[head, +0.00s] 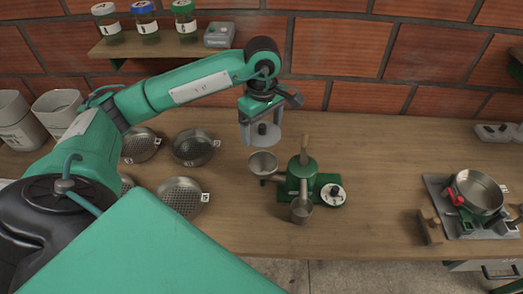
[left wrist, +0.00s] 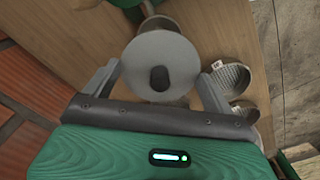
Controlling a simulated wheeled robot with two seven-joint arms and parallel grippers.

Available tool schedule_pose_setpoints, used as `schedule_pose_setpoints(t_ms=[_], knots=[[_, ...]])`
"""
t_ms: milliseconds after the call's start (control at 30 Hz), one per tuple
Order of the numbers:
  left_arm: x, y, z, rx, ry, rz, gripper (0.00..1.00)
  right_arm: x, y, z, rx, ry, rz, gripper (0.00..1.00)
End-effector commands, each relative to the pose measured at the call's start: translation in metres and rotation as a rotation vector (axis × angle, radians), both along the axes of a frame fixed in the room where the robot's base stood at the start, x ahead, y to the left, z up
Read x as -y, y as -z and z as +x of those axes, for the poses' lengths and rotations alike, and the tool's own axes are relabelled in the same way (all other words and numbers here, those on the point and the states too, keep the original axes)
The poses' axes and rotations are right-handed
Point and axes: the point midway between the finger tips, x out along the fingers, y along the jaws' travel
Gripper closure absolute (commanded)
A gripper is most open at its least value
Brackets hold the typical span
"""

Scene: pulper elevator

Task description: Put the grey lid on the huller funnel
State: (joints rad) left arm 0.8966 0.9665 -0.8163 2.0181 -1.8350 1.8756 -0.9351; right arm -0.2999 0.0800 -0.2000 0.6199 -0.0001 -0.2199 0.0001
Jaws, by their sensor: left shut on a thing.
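The grey lid (head: 261,136) is a flat round disc with a dark knob. My left gripper (head: 265,118) is shut on it and holds it in the air. In the left wrist view the lid (left wrist: 160,58) lies between the two fingers of the gripper (left wrist: 158,88), knob toward the camera. The huller (head: 301,172) is a green machine on the table, with a metal funnel (head: 263,166) on its left. In the head view the lid is just above and behind the funnel, apart from it. In the left wrist view the lid partly hides the funnel (left wrist: 160,23).
Several round sieves (head: 195,147) lie left of the huller, and white buckets (head: 57,110) stand at the far left. A metal cup (head: 302,210) is at the huller's front. A pan (head: 477,191) sits at the right. The table (head: 375,165) is clear between huller and pan.

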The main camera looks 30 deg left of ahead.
Motion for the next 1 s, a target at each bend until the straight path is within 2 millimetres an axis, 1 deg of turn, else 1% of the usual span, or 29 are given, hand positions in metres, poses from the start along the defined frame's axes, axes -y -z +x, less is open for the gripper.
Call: schedule_pose_setpoints(t_ms=[33,100,200,300,467,733,800,1000], knots=[[0.000,0.011,-0.001,-0.007,-0.001,0.001,0.36,0.000,-0.006,0.000,0.000,0.000,0.000,0.42],[0.000,0.028,-0.001,-0.006,0.000,0.000,0.36,0.000,-0.009,0.000,0.000,0.000,0.000,0.42],[0.000,0.048,-0.001,-0.005,-0.001,0.000,0.36,0.000,-0.013,0.000,0.000,0.000,0.000,0.42],[0.000,0.060,0.000,-0.002,0.000,-0.001,0.36,0.000,-0.015,0.000,0.000,0.000,0.000,0.42],[0.000,0.071,0.000,-0.001,0.000,0.000,0.36,-0.001,-0.017,0.000,0.000,0.000,0.001,0.42],[0.000,0.106,0.000,-0.002,-0.001,-0.001,0.36,-0.001,-0.026,0.000,0.000,0.001,0.001,0.42],[0.000,0.109,0.000,-0.001,0.000,0.000,0.36,-0.001,-0.026,0.000,0.000,0.001,0.001,0.42],[0.000,0.110,0.000,0.000,0.000,0.000,0.36,-0.001,-0.024,0.000,0.000,0.001,0.001,0.42]])
